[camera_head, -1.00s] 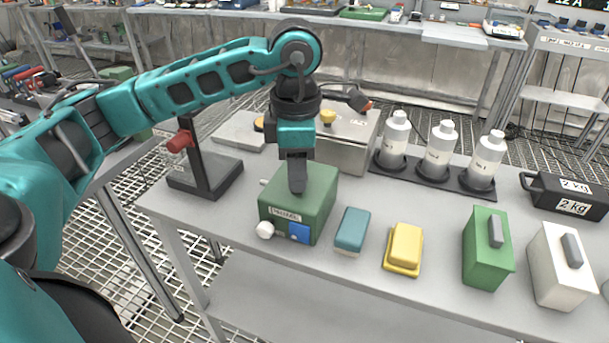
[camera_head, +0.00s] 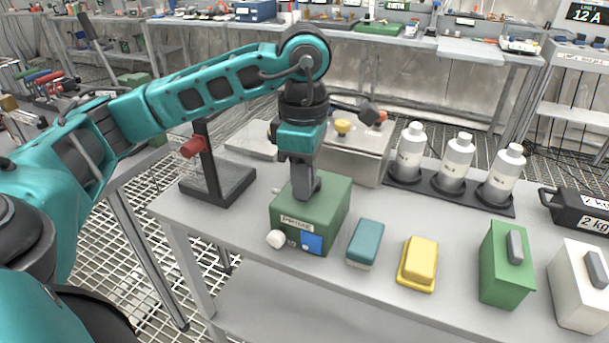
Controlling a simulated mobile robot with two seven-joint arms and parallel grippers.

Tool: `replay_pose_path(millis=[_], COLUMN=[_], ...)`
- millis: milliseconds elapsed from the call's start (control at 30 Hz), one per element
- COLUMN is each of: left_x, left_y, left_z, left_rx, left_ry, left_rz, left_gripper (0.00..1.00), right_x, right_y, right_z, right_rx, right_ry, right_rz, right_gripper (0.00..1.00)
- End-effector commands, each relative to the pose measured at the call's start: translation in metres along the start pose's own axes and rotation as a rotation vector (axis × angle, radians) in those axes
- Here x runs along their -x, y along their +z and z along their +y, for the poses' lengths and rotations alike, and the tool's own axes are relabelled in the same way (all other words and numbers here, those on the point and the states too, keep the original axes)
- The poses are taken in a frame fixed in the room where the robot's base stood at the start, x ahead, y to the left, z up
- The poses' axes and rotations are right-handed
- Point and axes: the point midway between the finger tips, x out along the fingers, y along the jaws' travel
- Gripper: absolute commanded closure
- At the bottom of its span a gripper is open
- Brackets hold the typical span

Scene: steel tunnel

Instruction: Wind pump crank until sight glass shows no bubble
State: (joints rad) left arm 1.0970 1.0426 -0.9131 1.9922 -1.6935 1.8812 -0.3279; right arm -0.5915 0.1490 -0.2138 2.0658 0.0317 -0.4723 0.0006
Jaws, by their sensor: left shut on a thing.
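My left gripper (camera_head: 306,192) points straight down over the green box (camera_head: 335,212) and is shut on a small part at its top. The fingers hide that part. The box's front has a white label, a white round knob (camera_head: 276,239) and a blue square (camera_head: 312,243). I cannot tell whether the blue square is a sight glass or whether a bubble shows. A black stand (camera_head: 214,178) with a red grip (camera_head: 193,147) is left of the box, apart from my gripper. My right gripper is out of view.
Right of the green box lie a teal block (camera_head: 365,243) and a yellow block (camera_head: 418,262). A handled green case (camera_head: 497,265) and a white case (camera_head: 578,285) stand farther right. Behind are a steel box (camera_head: 352,158), bottles in a black rack (camera_head: 452,185) and a black weight (camera_head: 580,208).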

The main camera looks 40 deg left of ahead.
Motion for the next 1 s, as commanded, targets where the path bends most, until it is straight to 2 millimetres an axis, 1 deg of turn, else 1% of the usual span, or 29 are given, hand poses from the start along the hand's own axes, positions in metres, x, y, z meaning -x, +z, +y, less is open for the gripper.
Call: replay_pose_path(millis=[33, 267, 467, 567, 667, 767, 867, 900, 1000], left_x=[0.001, 0.001, 0.0, 0.004, 0.014, 0.033, 0.057, 0.069, 0.092], left_y=[0.0, 0.0, 0.0, 0.0, 0.0, 0.001, 0.001, 0.0, 0.0], left_z=[0.001, 0.001, 0.0, 0.001, 0.001, 0.001, 0.001, 0.001, 0.001], left_rx=[0.003, 0.002, 0.002, 0.002, 0.001, 0.001, 0.001, 0.002, 0.003], left_ry=[0.004, 0.002, 0.001, 0.002, 0.002, 0.005, 0.006, 0.006, 0.006], left_rz=[-0.001, -0.001, 0.0, -0.001, -0.002, -0.003, -0.004, -0.002, -0.002], left_gripper=[0.74, 0.52, 0.51, 0.51, 0.51, 0.51, 0.51, 0.51, 0.51], right_x=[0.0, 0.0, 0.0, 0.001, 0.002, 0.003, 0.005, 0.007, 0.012], right_y=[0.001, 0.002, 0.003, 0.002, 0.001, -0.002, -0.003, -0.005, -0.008], right_z=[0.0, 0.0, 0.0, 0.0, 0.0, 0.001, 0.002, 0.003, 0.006], right_rx=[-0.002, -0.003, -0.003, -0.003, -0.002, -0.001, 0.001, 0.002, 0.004], right_ry=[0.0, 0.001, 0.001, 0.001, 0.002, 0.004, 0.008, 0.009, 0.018], right_rz=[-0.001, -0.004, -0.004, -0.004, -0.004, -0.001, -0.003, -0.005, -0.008], right_gripper=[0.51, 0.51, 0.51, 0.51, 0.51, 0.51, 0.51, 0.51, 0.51])
